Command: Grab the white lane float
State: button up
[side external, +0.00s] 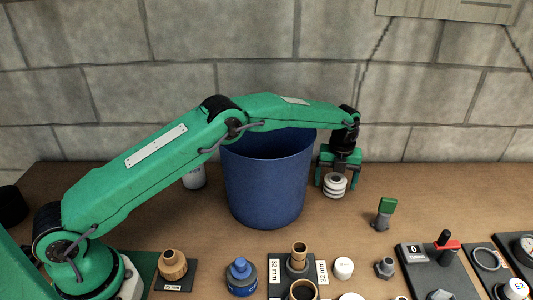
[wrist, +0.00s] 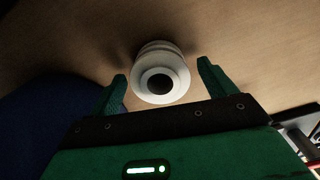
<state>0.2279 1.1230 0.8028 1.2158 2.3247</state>
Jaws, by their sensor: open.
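The white lane float (side external: 335,186) is a ribbed, ringed white piece on the brown bench, just right of the blue bin. In the wrist view the float (wrist: 161,60) shows its round end with a dark hole, just beyond the fingertips and between their lines. My gripper (side external: 338,176) points down over the float, its green fingers on either side of its upper part. The gripper in the wrist view (wrist: 161,76) is open with two green fingers spread apart. I cannot tell whether either finger touches the float.
The blue bin (side external: 266,185) stands close left of my gripper; its side also shows in the wrist view (wrist: 45,115). A green-handled valve (side external: 385,212) stands to the right. Several fittings and a black panel (side external: 437,270) with a red lever line the front. A block wall (side external: 440,100) rises behind.

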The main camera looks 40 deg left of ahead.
jog(key=shift+f, duration=0.25)
jog(key=shift+c, duration=0.2)
jog(key=c, duration=1)
jog(key=shift+r, duration=0.1)
jog(key=shift+r, duration=0.8)
notch_tip(320, 180, up, 3)
jog(key=shift+d+f, duration=0.1)
jog(key=shift+f, duration=0.05)
jog(key=s+d+r, duration=0.4)
jog(key=s+d, duration=0.1)
jog(key=s+d+r, duration=0.2)
jog(key=s+d, duration=0.1)
jog(key=shift+d+r, duration=0.1)
jog(key=shift+r, duration=0.2)
jog(key=shift+c, duration=0.2)
